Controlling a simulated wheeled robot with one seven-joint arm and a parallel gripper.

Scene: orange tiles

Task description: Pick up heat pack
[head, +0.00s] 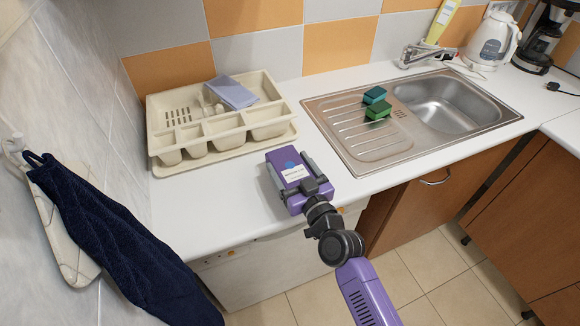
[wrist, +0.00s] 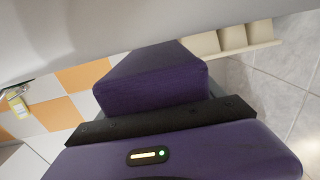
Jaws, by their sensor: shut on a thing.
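The heat pack (head: 286,161) is a purple box with a white label and a blue round mark. It is over the white counter near the front edge, in front of the dish rack. My gripper (head: 291,171) is shut on it, with a dark finger along each side. In the wrist view, the purple heat pack (wrist: 150,80) fills the space just beyond my gripper's dark bar. Its lower end is hidden by my gripper. I cannot tell how far it is above the counter.
A cream dish rack (head: 165,140) with a folded blue cloth (head: 232,93) stands behind left. A steel sink (head: 360,150) with green sponges (head: 377,108) is to the right. A navy towel (head: 105,240) hangs at left. White counter (head: 215,215) is bare at front left.

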